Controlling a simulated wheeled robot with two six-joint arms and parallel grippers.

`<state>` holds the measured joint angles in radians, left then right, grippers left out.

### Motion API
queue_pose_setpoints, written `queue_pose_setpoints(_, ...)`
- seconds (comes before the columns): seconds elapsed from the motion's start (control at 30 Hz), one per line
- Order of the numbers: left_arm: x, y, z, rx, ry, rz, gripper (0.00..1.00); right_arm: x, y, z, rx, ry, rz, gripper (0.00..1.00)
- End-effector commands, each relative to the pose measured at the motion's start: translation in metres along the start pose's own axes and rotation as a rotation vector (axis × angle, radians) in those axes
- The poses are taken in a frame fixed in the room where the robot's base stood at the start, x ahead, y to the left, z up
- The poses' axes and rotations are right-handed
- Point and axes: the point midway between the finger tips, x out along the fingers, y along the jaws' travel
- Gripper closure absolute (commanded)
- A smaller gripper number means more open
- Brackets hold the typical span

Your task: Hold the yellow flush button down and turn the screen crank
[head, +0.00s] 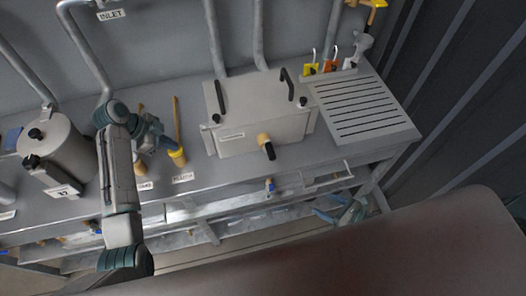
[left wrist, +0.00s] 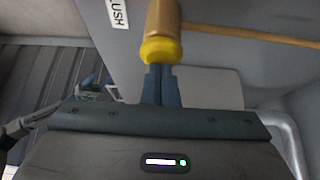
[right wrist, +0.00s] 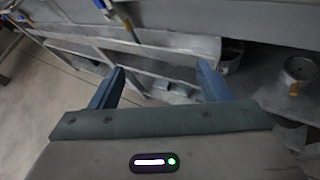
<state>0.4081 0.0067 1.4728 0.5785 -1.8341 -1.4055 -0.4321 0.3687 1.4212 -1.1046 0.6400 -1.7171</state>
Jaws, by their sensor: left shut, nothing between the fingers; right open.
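The yellow flush button (head: 178,157) caps a tan post at the front of the bench, beside the FLUSH label (head: 183,177). My left gripper (head: 168,144) is shut and empty at the button. In the left wrist view the fingertips (left wrist: 162,70) meet the yellow button (left wrist: 160,52); whether they press it I cannot tell. What looks like the screen crank (head: 267,147), a tan hub with a black handle, sticks out of the grey box's front. My right gripper (head: 340,212) is open and empty, low in front of the bench, away from the crank.
The grey box (head: 240,105) has black handles on top. A slotted drain board (head: 360,108) lies to its right, with coloured padlock tags (head: 328,68) behind. A grey cylinder (head: 60,150) stands at the left. A lower shelf (right wrist: 170,60) with a pot (right wrist: 300,72) faces my right gripper.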

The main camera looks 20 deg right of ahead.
Motion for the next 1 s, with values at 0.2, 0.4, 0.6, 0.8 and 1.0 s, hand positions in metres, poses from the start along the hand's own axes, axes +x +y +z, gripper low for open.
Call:
queue_pose_setpoints(0.2, 0.001, 0.001, 0.001, -0.001, 0.000, 0.002, 1.00, -0.013, 0.043, 0.038, -0.646, 0.015, 0.253, 0.28)
queue_pose_setpoints(0.4, 0.001, 0.001, 0.001, -0.001, 0.000, 0.003, 1.00, -0.012, 0.066, 0.072, -1.021, -0.038, 0.483, 0.28)
queue_pose_setpoints(0.6, 0.001, 0.001, 0.001, -0.001, -0.001, 0.002, 1.00, 0.015, 0.060, 0.117, -0.863, -0.118, 0.597, 0.28)
queue_pose_setpoints(0.8, 0.001, 0.000, 0.001, -0.001, -0.001, 0.001, 1.00, 0.038, 0.054, 0.178, -0.648, -0.199, 0.745, 0.28)
queue_pose_setpoints(1.0, 0.001, 0.000, 0.001, -0.001, -0.001, 0.001, 1.00, 0.048, 0.051, 0.230, -0.501, -0.246, 0.886, 0.28)
